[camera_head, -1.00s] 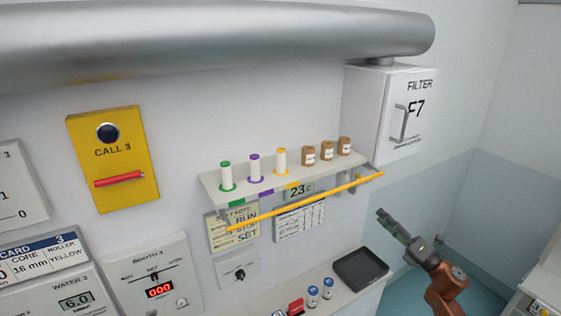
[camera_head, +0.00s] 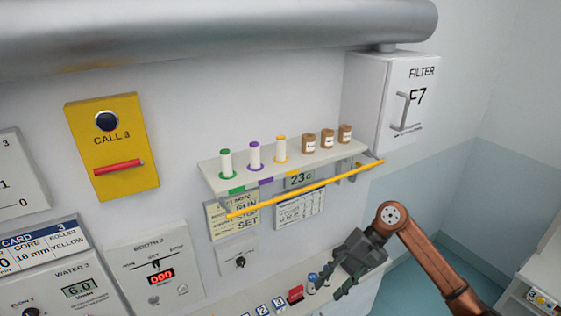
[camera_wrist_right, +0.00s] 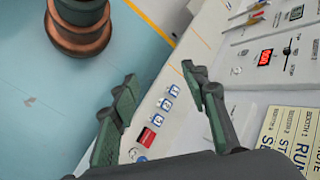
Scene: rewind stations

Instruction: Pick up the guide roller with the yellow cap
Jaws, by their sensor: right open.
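The guide roller with the yellow cap (camera_head: 280,149) stands upright on the wall shelf (camera_head: 211,176), a white cylinder with a yellow top and base. The purple-capped roller (camera_head: 255,155) and green-capped roller (camera_head: 226,162) stand to its left. My right gripper (camera_head: 327,285) is open and empty, below and to the right of the shelf, over the lower ledge. In the right wrist view its two fingers (camera_wrist_right: 159,74) are spread apart, with the ledge beyond them. No roller shows in that view. My left gripper is not in view.
Brown jars (camera_head: 327,139) stand right of the yellow-capped roller. A yellow bar (camera_head: 310,187) runs along the shelf's front. A thick grey pipe (camera_head: 220,35) passes above, and the filter box (camera_head: 390,105) is at right. A red block (camera_head: 296,293) sits on the lower ledge.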

